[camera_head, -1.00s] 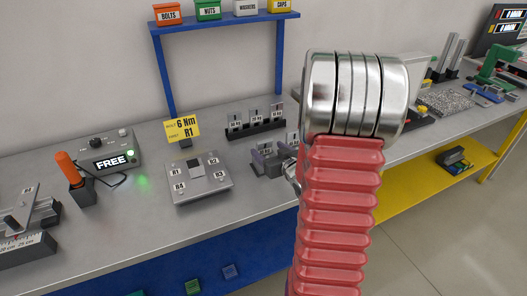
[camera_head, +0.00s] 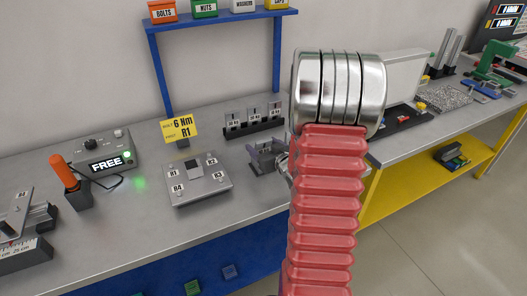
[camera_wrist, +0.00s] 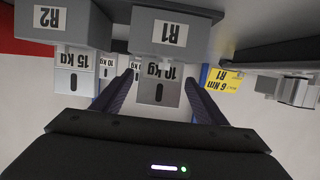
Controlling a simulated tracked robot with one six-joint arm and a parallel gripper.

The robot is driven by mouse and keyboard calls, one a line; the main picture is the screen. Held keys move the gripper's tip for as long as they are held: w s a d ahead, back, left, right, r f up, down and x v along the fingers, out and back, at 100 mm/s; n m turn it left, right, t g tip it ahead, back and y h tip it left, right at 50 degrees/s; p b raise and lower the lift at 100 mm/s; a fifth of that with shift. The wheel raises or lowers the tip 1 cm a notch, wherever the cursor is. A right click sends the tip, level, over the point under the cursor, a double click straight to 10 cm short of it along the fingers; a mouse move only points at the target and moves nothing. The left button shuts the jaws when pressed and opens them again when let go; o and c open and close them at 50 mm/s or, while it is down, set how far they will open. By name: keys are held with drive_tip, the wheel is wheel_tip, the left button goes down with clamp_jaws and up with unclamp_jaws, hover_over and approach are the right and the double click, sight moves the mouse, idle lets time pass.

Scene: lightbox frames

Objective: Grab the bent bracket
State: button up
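I cannot pick out the bent bracket with certainty. A grey plate labelled R1 to R4 (camera_head: 188,187) on the bench carries a small raised dark and bright piece (camera_head: 194,169), which I cannot identify. My gripper (camera_head: 264,157) is to the right of this plate, over the bench, partly hidden by my red arm. In the wrist view, which is upside down, my gripper (camera_wrist: 162,80) has its two dark fingers wide apart. Nothing is clearly held between them. Behind them are a grey block labelled R1 (camera_wrist: 176,32) and a 10 kg block (camera_wrist: 157,84).
A rack of weights (camera_head: 255,131) stands behind my gripper. A yellow sign (camera_head: 180,129) is behind the plate. A control box reading FREE (camera_head: 107,152) and an orange-handled tool (camera_head: 64,171) are at left. My arm hides part of the bench's right side.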

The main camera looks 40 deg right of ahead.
drive_tip(key=c, duration=1.1)
drive_tip(key=shift+c, duration=0.2)
drive_tip(key=shift+r, duration=5.05)
